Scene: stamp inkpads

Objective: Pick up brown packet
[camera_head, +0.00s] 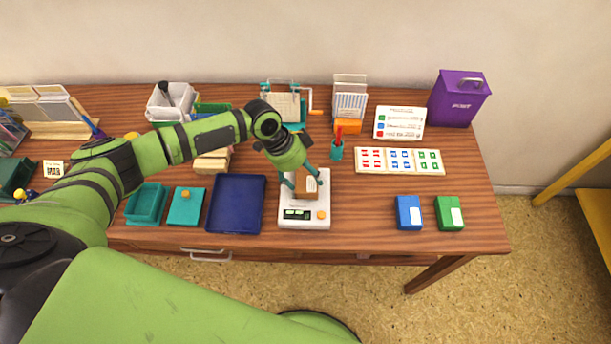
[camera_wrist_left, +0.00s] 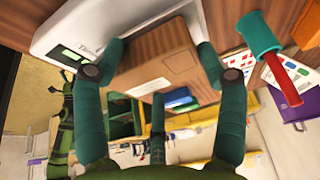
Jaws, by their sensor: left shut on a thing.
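The brown packet (camera_head: 307,187) is at the white scale (camera_head: 304,214) in the head view. In the left wrist view the packet (camera_wrist_left: 158,62) lies between the teal fingers, with a pale label on its face. My left gripper (camera_head: 307,182) is shut on the packet from above. The scale (camera_wrist_left: 75,32) also shows behind the packet in the left wrist view. I cannot tell whether the packet touches the scale. My right gripper is not in view.
A dark blue tray (camera_head: 236,204) lies left of the scale. A teal cup (camera_head: 337,150) with red items stands behind it. Blue (camera_head: 409,213) and green (camera_head: 450,213) inkpads lie to the right. The table is clear between scale and inkpads.

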